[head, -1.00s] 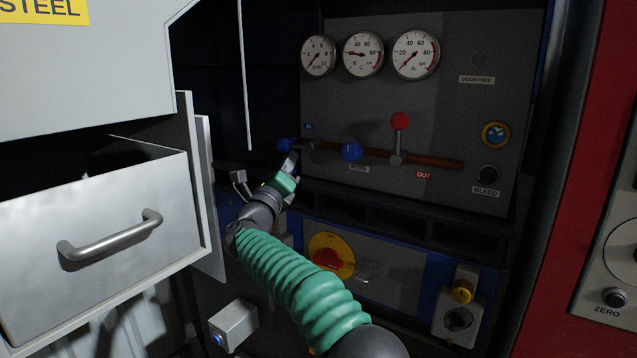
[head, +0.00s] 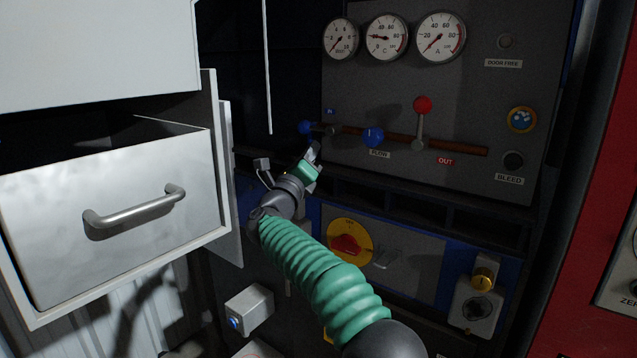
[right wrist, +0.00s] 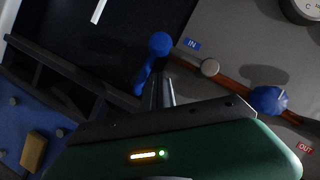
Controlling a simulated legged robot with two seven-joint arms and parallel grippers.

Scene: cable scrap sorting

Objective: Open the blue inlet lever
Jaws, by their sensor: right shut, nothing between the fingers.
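The blue inlet lever (head: 305,127) has a ball knob and sticks out to the left near the IN label on the grey panel. In the right wrist view its blue knob (right wrist: 160,43) is just beyond my fingertips, left of the grey hub on the pipe. My right gripper (head: 315,148) is shut and empty, just below the lever. It also shows in the right wrist view (right wrist: 159,82), pointing at the knob. I cannot tell whether the fingertips touch the lever. My left gripper is not in view.
A blue knob (head: 373,137) at FLOW and a red-knobbed lever (head: 422,105) at OUT share the copper pipe (head: 465,148). Gauges (head: 388,37) are above. An open metal drawer (head: 110,215) stands left of my arm. A yellow-red switch (head: 348,244) is below the panel.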

